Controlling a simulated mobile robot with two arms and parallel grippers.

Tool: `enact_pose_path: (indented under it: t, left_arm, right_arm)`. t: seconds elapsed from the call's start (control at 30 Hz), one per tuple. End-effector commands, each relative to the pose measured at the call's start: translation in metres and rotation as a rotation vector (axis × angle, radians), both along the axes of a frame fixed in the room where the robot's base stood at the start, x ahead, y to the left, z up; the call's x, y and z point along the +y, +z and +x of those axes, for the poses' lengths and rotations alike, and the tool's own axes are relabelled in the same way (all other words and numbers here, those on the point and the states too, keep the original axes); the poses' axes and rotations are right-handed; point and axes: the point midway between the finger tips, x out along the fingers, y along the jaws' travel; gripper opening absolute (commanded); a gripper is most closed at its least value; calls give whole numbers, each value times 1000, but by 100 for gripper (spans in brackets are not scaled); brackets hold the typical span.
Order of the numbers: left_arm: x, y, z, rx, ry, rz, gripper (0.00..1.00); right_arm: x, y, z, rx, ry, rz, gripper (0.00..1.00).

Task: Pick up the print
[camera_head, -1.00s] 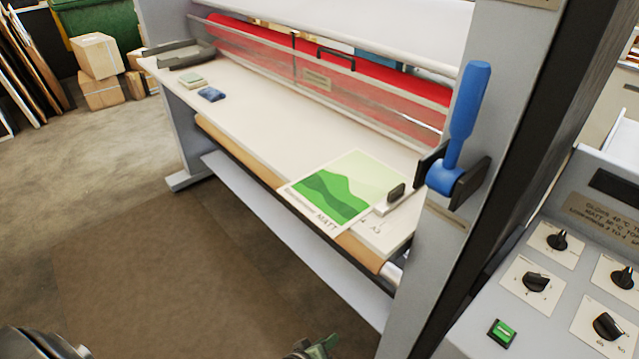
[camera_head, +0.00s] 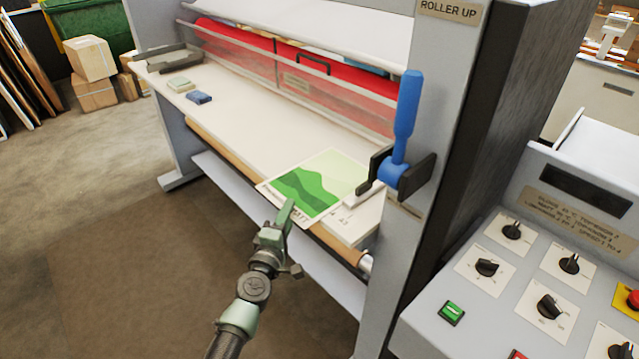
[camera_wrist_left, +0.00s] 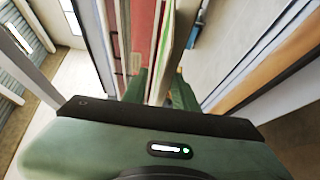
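The print (camera_head: 312,187), a sheet with green wavy hills and lettering, lies flat on the laminator's pale feed table (camera_head: 250,125), near its right end. Its front corner reaches over the table's front edge. My left gripper (camera_head: 287,211) is at the print's front edge, its fingertips overlapping the lettering. In the left wrist view the two green fingers (camera_wrist_left: 160,90) stand apart, with thin pale and green edges showing between them. Whether they touch the print cannot be told. My right gripper is not in view.
A blue lever (camera_head: 402,130) stands on the right post beside the print. A control panel (camera_head: 530,270) with knobs is at the right. A red roller (camera_head: 350,85) lies behind a clear guard.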

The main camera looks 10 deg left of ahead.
Motion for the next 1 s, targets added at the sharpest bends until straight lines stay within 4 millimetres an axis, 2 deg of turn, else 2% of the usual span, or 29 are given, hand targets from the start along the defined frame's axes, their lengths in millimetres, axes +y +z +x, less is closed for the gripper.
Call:
enact_pose_path:
  t: [0.13,0.37,0.4,0.5,1.0]
  left_arm:
    - [-1,0,16,0,1,1,28]
    - [-1,1,18,0,1,0,28]
    - [-1,1,18,0,1,0,25]
    - [-1,0,17,0,1,0,0]
    - [-1,0,17,1,1,1,0]
  right_arm:
    - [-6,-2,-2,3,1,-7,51]
    - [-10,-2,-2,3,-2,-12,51]
    - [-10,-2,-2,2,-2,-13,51]
    - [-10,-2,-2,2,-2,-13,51]
    - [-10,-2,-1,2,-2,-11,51]
